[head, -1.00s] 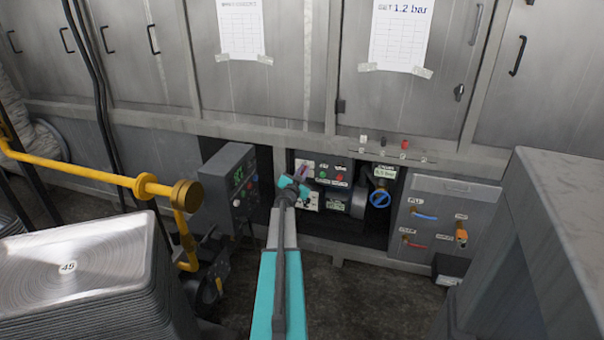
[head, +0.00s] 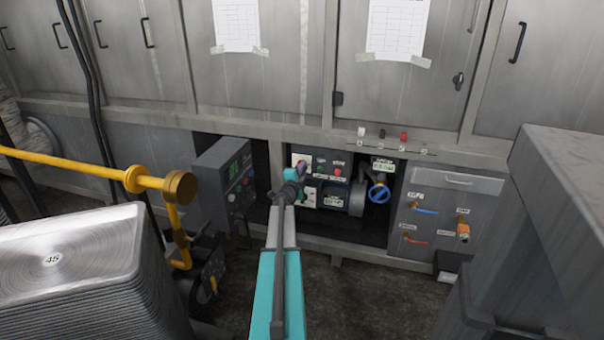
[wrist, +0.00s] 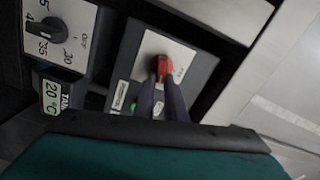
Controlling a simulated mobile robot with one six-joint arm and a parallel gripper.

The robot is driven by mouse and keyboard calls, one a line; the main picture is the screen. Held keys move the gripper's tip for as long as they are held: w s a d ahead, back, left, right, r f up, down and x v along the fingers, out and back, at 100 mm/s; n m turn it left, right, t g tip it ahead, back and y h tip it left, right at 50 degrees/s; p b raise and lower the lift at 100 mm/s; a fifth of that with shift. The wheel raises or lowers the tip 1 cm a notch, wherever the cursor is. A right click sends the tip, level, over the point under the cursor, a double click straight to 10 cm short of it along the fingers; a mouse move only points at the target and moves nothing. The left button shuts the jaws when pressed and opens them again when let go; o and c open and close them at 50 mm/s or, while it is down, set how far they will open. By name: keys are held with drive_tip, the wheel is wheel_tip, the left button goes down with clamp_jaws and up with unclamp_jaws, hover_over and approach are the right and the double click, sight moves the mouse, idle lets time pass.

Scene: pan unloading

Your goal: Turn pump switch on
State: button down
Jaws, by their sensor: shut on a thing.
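The pump switch is a red rotary knob (wrist: 164,70) on a white plate, set in a dark grey panel, in the wrist view. My gripper (wrist: 163,80) is shut on the red knob, with its two dark fingers close together at it. In the head view my gripper (head: 301,168) is at the upper left of the control panel (head: 335,190). The knob itself is hidden there behind the gripper. Its exact setting cannot be read.
A temperature dial (wrist: 47,30) sits beside the knob's panel. A grey box with a green display (head: 228,180) stands left of my arm. A blue valve wheel (head: 379,193) is right of the panel. A yellow pipe (head: 100,168) and stacked trays (head: 70,250) are at left.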

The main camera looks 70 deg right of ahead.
drive_tip(key=shift+d+f+m+b, duration=0.1)
drive_tip(key=shift+f+m+b, duration=0.1)
drive_tip(key=shift+m+b, duration=0.9)
drive_tip(key=shift+m, duration=0.5)
drive_tip(key=c, duration=1.8)
unclamp_jaws()
drive_tip(key=shift+a, duration=0.25)
drive_tip(key=a+p, duration=0.2)
drive_tip(key=a, duration=1.1)
drive_tip(key=shift+s+a+p, duration=0.2)
drive_tip(key=shift+s+p, duration=0.1)
drive_tip(key=shift+s, duration=0.15)
drive_tip(key=shift+s, duration=0.1)
